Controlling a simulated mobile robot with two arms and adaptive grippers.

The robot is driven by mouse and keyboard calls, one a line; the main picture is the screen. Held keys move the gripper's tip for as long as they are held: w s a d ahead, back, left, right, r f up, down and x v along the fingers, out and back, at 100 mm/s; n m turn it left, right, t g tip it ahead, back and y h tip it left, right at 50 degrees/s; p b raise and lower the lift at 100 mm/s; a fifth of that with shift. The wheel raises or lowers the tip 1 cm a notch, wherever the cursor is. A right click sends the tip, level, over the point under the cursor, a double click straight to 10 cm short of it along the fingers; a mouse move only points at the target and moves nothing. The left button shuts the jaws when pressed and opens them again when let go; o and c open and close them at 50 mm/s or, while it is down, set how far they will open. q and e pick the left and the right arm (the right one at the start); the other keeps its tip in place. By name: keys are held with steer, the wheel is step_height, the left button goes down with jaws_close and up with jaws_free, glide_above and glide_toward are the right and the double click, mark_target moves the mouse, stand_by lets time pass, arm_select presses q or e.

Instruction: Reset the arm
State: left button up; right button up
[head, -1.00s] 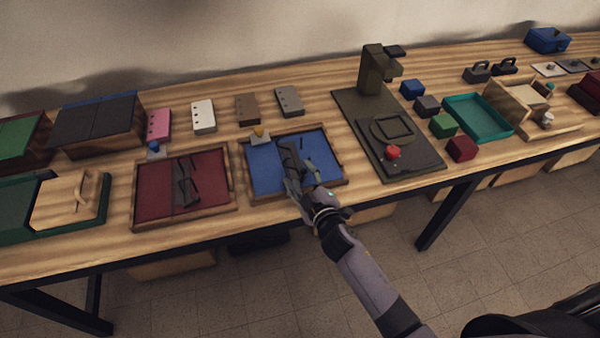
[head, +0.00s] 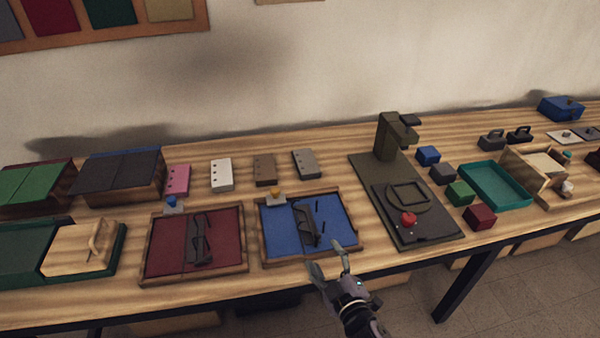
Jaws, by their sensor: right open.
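My right gripper (head: 329,271) is open and empty at the front edge of the table, in front of the blue-lined tray. Its fingers are spread apart and nothing is between them. The blue-lined tray (head: 338,222) holds dark glasses (head: 306,225). To its left, the red-lined tray (head: 165,247) holds another pair of dark glasses (head: 199,240). My left gripper is not in view.
A dark press-like stand (head: 391,138) with a red knob (head: 408,218) is right of the blue tray. Several coloured cubes and a teal tray (head: 495,187) lie further right. A wooden-lidded green box (head: 78,248) is at left. Small blocks line the back.

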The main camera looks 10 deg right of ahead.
steer(key=s+d+f+m+g+h, duration=0.2)
steer(key=s+d+m+g+h, duration=0.2)
steer(key=s+d+m+g, duration=0.35)
steer(key=s+a+m+g+y, duration=0.15)
steer(key=s+g, duration=0.35)
steer(key=s, duration=1.2)
step_height(320, 180, down, 25)
steer(key=s+g, duration=0.1)
steer(key=s+d+f+g, duration=0.1)
steer(key=s+d+f, duration=0.1)
steer(key=s+f, duration=1.5)
steer(key=shift+s+d+f+n, duration=0.25)
steer(key=shift+d+f+n, duration=0.05)
steer(key=shift+d+n, duration=0.1)
